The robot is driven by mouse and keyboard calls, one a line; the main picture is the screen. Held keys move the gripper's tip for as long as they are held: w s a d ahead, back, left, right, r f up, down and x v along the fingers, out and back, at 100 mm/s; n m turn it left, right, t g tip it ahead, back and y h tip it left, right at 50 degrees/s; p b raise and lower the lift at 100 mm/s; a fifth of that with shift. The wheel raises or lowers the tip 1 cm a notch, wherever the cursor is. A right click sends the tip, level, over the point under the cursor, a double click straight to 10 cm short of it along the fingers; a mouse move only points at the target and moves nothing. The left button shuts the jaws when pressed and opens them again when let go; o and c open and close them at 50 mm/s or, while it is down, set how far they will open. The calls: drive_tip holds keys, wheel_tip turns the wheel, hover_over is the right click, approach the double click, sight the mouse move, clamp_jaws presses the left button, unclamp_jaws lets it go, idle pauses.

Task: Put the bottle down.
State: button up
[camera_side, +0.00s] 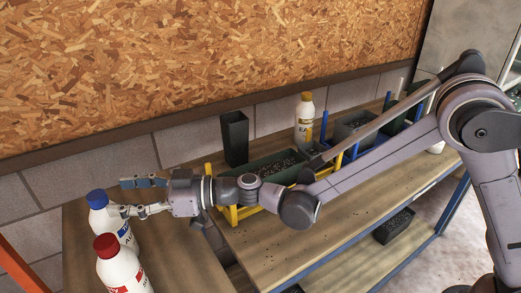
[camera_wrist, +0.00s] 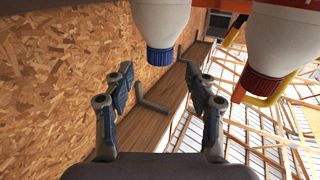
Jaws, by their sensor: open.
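A white bottle with a blue cap (camera_side: 97,200) stands upright at the left end of the wooden bench; its cap also shows upside down at the top of the wrist view (camera_wrist: 159,62). A white bottle with a red cap (camera_side: 118,268) stands in front of it, and its cap shows in the wrist view (camera_wrist: 238,93). My gripper (camera_side: 121,197) is open beside the blue-capped bottle, with its lower finger overlapping that bottle in the side view. In the wrist view, my gripper (camera_wrist: 164,88) has spread, empty fingers with the blue-capped bottle beyond the tips. I cannot tell whether a finger touches it.
A black tall pot (camera_side: 235,138) and a green tray of soil (camera_side: 275,167) in a yellow frame stand right of my gripper. A white bottle with a yellow cap (camera_side: 304,122) stands behind. The chipboard wall (camera_side: 200,60) is close behind the bench (camera_side: 190,260).

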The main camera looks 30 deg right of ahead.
drive_tip(key=w+d+r+m+t+h, duration=0.1)
drive_tip(key=d+r+m+t+h, duration=0.25)
drive_tip(key=d, duration=0.75)
drive_tip(key=w+d+r+m+t+h, duration=0.1)
drive_tip(key=d+r+m+t+h, duration=0.3)
drive_tip(key=d, duration=0.6)
drive_tip(key=w+d+r+m+t+h, duration=0.1)
drive_tip(key=d+r+m+h, duration=0.3)
drive_tip(key=d, duration=0.7)
drive_tip(key=s+d+f+m+g+h, duration=0.1)
drive_tip(key=s+d+f+g+h, duration=0.1)
drive_tip(key=s+d+f+h, duration=0.25)
drive_tip(key=s+d+f+m+g+h, duration=0.1)
drive_tip(key=s+d+f+g, duration=0.25)
drive_tip(key=s+d, duration=0.35)
drive_tip(key=s+d+f+g+y, duration=0.1)
drive_tip(key=s+f+g, duration=0.3)
drive_tip(key=s+f, duration=0.4)
drive_tip(key=s+d+n, duration=0.1)
drive_tip(key=s, duration=0.2)
drive_tip(key=shift+s+f, duration=0.2)
drive_tip(key=shift+f, duration=0.2)
drive_tip(key=shift+o, duration=0.5)
